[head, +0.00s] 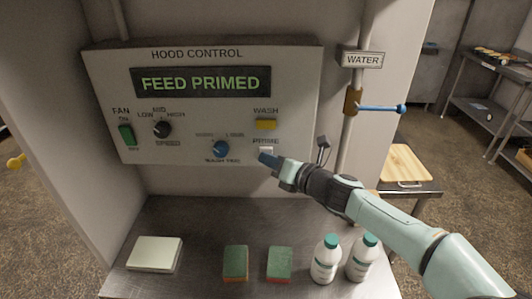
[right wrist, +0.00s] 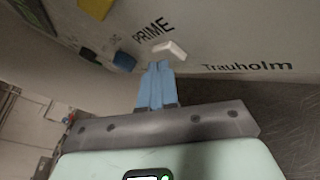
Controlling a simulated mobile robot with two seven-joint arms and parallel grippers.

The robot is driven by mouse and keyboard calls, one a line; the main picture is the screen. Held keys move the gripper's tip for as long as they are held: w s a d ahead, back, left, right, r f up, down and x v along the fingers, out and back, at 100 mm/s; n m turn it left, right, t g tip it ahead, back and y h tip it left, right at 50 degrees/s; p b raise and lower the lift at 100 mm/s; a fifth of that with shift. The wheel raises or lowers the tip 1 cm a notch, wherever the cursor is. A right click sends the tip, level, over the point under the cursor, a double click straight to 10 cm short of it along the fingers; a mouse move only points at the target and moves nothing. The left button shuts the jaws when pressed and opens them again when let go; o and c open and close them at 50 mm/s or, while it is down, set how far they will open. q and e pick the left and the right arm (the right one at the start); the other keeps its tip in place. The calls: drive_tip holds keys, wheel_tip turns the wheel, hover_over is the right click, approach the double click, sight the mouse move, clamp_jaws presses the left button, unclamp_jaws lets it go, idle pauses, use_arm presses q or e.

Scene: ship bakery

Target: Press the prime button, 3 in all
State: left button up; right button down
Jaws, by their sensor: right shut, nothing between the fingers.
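The white prime button (head: 266,150) sits under the PRIME label at the lower right of the hood control panel (head: 108,100). The panel's display (head: 200,82) reads FEED PRIMED. My right gripper (head: 265,158) is shut and empty, its blue fingertips just below the button in the head view. In the right wrist view the shut fingertips (right wrist: 160,66) are close to the white button (right wrist: 170,49). I cannot tell whether they touch it. My left gripper is not in view.
The panel also carries a green fan switch (head: 126,135), a black speed knob (head: 162,129), a blue wash knob (head: 220,148) and a yellow wash button (head: 265,124). Below, two sponges (head: 236,259), two white bottles (head: 326,262) and a pale stack (head: 154,252) stand on the metal counter (head: 200,222).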

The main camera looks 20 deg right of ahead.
idle(0.4)
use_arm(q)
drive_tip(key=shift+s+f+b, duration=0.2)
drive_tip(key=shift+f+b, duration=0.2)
use_arm(e)
drive_tip(key=shift+s+a, duration=0.25)
drive_tip(key=shift+s, duration=0.6)
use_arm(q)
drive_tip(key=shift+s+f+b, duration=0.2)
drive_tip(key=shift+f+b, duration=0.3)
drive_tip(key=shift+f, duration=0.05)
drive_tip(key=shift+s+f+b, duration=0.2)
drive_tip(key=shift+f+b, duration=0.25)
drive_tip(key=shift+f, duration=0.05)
use_arm(e)
drive_tip(key=shift+s+a, duration=0.2)
drive_tip(key=shift+s, duration=0.6)
drive_tip(key=shift+s+a, duration=0.25)
drive_tip(key=shift+s, duration=0.55)
drive_tip(key=shift+s+a, duration=0.2)
drive_tip(key=shift+s, duration=0.6)
